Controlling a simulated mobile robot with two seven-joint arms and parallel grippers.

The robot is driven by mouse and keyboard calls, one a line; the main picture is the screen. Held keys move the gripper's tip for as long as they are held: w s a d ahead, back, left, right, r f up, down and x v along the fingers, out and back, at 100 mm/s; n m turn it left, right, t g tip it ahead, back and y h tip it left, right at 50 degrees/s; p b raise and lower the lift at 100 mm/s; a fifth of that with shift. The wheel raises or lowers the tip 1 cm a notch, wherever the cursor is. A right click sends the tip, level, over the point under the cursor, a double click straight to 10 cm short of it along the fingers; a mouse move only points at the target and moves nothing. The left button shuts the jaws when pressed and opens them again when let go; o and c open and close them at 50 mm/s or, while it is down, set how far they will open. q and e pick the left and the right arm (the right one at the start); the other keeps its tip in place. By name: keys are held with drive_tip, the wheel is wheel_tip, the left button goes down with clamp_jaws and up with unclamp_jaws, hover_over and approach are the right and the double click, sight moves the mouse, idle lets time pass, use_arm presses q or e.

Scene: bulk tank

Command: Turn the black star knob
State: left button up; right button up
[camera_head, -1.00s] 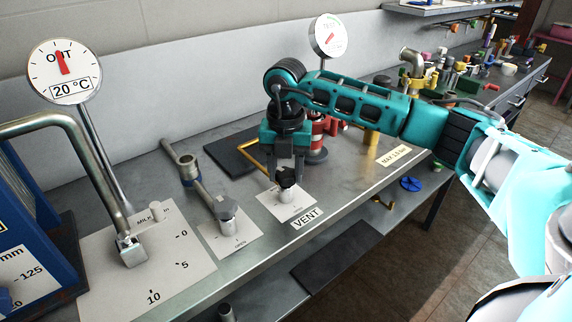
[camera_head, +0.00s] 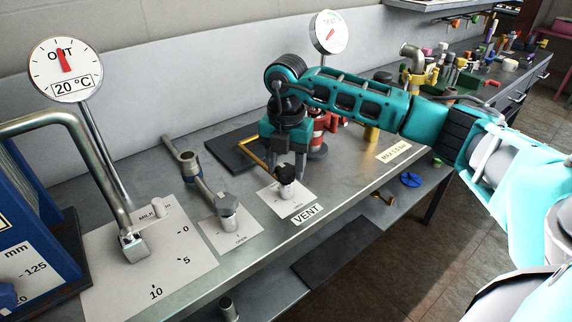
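The black star knob (camera_head: 286,173) sits on a short light post on a small white plate (camera_head: 270,199), behind the VENT label (camera_head: 306,214). My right gripper (camera_head: 287,168) points down at it from above. Its two grey fingers are apart, one on the left and one on the right of the knob as seen here. The knob shows in front of or between them; I cannot tell if they touch it. My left gripper is not in view.
A bent metal lever (camera_head: 100,190) rises at far left near a dial (camera_head: 65,68). A red and white cylinder (camera_head: 318,132) stands close behind my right gripper. The bench's front edge is near.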

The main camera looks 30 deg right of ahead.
sight(286, 170)
drive_tip(key=o, duration=0.3)
wheel_tip(286, 170, up, 13)
drive_tip(key=shift+f, duration=0.1)
idle(0.4)
drive_tip(key=shift+s, duration=0.1)
idle(0.4)
